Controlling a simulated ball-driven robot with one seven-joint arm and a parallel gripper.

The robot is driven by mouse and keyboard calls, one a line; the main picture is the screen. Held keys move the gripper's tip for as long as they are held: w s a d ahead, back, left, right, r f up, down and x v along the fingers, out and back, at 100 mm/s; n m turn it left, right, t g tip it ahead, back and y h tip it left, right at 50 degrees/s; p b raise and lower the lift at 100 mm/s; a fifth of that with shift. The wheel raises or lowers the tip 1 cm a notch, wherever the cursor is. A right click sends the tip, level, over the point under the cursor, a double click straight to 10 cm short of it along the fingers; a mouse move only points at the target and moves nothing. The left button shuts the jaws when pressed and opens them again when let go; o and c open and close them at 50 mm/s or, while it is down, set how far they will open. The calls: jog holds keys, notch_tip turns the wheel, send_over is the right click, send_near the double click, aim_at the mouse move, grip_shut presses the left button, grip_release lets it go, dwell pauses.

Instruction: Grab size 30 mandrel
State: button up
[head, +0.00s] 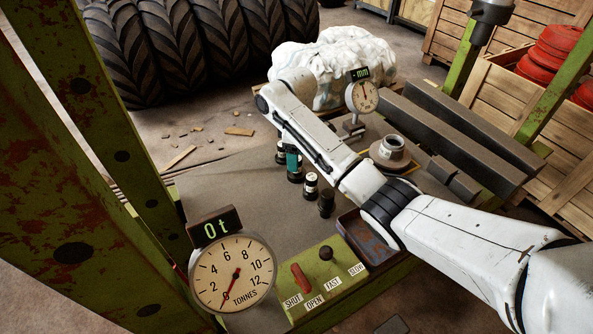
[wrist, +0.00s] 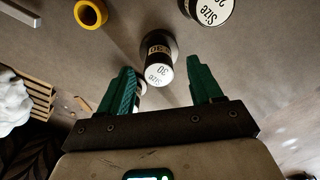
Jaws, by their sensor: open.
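The size 30 mandrel (wrist: 160,68) is a dark cylinder with a white end marked "Size 30" and a "30" on its side. In the wrist view it stands upright between the green fingers of my gripper (wrist: 165,78). The fingers are open, with a gap visible on the mandrel's right; contact on the left is unclear. In the head view my gripper (head: 292,160) points down at a row of mandrels, where labels are too small to read. Another white-ended mandrel (wrist: 211,10) stands at the upper right, its number cut off. A further piece is mostly hidden behind the left finger.
In the head view, dark mandrels (head: 311,184) and (head: 326,204) stand nearer the press controls (head: 325,275). A dial gauge (head: 362,92) and a metal hub (head: 391,150) stand right of my arm. A yellow ring (wrist: 90,14) lies at the wrist view's upper left. The plate's left side is clear.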

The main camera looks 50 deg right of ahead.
jog(key=shift+d+f, duration=0.1)
jog(key=shift+f, duration=1.9)
jog(key=shift+c, duration=0.4)
grip_shut()
jog(key=shift+w+r, duration=0.1)
